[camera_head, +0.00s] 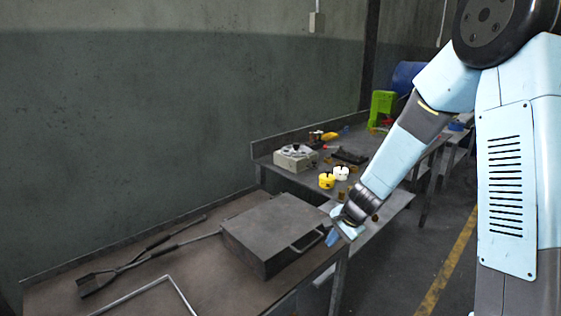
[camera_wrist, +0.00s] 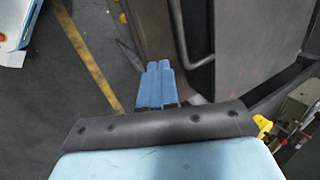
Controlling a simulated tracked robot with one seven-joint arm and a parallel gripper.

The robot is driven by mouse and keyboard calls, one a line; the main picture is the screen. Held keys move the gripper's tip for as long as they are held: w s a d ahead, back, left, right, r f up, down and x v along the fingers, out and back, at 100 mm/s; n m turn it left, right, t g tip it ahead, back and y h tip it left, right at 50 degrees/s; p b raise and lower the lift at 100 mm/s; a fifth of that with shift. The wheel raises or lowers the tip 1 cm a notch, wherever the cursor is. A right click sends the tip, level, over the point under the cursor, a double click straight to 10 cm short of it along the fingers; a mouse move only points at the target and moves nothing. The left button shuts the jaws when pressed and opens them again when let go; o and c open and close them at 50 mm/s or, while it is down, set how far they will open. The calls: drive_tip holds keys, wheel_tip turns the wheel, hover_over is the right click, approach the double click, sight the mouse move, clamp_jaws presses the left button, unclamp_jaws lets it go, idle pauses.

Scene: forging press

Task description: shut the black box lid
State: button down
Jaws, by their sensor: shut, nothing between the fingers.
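The black box (camera_head: 262,258) sits on the brown bench, with a curved metal handle (camera_head: 308,241) on its right side. Its lid (camera_head: 275,222) lies flat across the top, and I see no open gap from here. My gripper (camera_head: 332,238) is just right of the handle, near the bench edge, with its fingers pointing down. In the wrist view, the blue fingers (camera_wrist: 156,84) are together and empty. The handle (camera_wrist: 183,45) and the box (camera_wrist: 232,40) show to their upper right. The fingers appear apart from the handle.
Long-handled tongs (camera_head: 130,265) and a metal rod frame (camera_head: 160,283) lie on the bench (camera_head: 215,290), left of the box. A second table (camera_head: 375,145) behind holds yellow and white parts (camera_head: 333,176) and a grey device (camera_head: 295,158). Open floor (camera_head: 400,270) lies right.

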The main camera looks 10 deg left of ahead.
drive_tip(key=s+d+r, duration=0.4)
drive_tip(key=s+d, duration=0.3)
drive_tip(key=d, duration=0.2)
drive_tip(key=s+d+r+n+t+h, duration=0.1)
drive_tip(key=s+d+r+n, duration=0.3)
drive_tip(key=s+r, duration=0.5)
drive_tip(key=s+d+r+n+t+h, duration=0.1)
drive_tip(key=s+d+r+n+h, duration=0.2)
drive_tip(key=s+r, duration=0.7)
wheel_tip(320, 180, up, 5)
drive_tip(key=shift+s+d+r+n+t, duration=0.1)
drive_tip(key=shift+s+d+n+t, duration=0.1)
drive_tip(key=shift+d+n+t, duration=0.4)
drive_tip(key=shift+d, duration=0.2)
